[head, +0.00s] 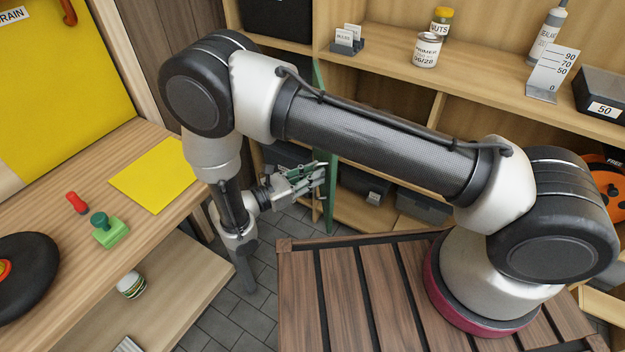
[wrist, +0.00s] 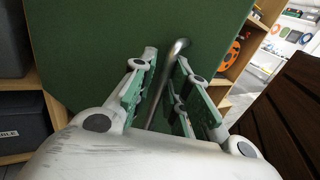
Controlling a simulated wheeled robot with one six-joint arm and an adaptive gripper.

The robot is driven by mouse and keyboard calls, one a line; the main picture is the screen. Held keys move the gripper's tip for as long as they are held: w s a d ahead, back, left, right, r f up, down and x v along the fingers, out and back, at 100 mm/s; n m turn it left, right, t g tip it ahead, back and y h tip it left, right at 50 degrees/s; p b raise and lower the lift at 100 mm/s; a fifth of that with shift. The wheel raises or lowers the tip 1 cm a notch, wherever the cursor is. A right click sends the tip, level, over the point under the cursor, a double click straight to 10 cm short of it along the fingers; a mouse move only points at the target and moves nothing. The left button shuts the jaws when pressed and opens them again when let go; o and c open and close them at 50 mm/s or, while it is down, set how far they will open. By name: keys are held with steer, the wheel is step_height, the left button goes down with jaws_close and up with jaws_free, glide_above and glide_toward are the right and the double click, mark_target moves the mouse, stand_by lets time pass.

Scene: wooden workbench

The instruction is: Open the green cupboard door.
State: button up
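The green cupboard door (head: 323,90) shows almost edge-on in the head view, standing out from the shelf unit, with shelf space visible on both sides. In the wrist view the green door panel (wrist: 95,50) fills the upper middle. A grey metal bar handle (wrist: 180,46) on it runs down between my fingers. My gripper (head: 322,177) is at the door, with its green-padded fingers (wrist: 167,62) on either side of the handle. The fingers are apart, with gaps showing beside the bar. The lower end of the handle is hidden behind my gripper.
A wooden shelf unit (head: 470,75) behind holds a primer can (head: 427,50) and dark bins (head: 365,184). A workbench (head: 50,215) with a yellow sheet (head: 153,174) and a green stamp-like block (head: 110,232) is at left. Tiled floor (head: 262,285) shows between.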

step_height(320, 180, up, 8)
steer(key=shift+c, duration=0.2)
